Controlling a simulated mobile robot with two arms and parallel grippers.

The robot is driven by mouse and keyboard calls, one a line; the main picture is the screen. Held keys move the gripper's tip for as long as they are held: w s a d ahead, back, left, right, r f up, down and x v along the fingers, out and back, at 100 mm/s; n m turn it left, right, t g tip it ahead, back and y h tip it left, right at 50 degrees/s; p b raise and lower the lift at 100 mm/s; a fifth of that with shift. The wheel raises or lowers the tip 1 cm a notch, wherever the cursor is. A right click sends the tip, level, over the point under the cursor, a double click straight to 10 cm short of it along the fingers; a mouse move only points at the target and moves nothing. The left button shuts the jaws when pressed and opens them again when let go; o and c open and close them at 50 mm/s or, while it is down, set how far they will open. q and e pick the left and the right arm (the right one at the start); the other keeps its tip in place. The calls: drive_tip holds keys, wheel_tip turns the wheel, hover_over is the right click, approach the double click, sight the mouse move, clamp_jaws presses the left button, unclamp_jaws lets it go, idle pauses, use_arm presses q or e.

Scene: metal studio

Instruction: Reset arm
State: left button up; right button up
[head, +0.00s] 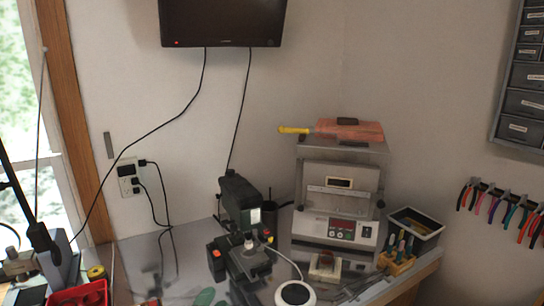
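The task names no object other than my arm. I cannot make out the fingers of my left gripper with certainty among the dark shapes over the bench. Whether it is open or shut does not show. My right gripper does not show in the head view.
A cluttered grey bench (140,257) runs along the wall. A dark machine with orange knobs (243,262) stands mid-bench. Right of it are a white-grey device (337,228), a tool holder (397,262) and a bin (416,230). A red tray (80,297) lies front left. A monitor (222,22) hangs above.

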use_arm(q)
drive_tip(key=s+a+f+n+g+y, duration=0.75)
drive_tip(key=s+f+n, duration=0.3)
drive_tip(key=s, duration=0.25)
drive_tip(key=s+f+n+g+h, duration=0.25)
drive_tip(key=s+g, duration=0.55)
drive_tip(key=s, duration=0.8)
wheel_tip(320, 180, down, 34)
drive_tip(key=b, duration=0.6)
drive_tip(key=s+a+f+g+b, duration=0.1)
drive_tip(key=s+f+b, duration=0.1)
drive_tip(key=s+f, duration=0.6)
drive_tip(key=s+a+f+g+b, duration=0.1)
drive_tip(key=s+a+f+b, duration=0.1)
drive_tip(key=s+f, duration=0.6)
wheel_tip(320, 180, down, 3)
drive_tip(key=shift+s+a+r+y, duration=0.1)
drive_tip(key=shift+s+a+y, duration=0.15)
drive_tip(key=shift+a+y, duration=0.05)
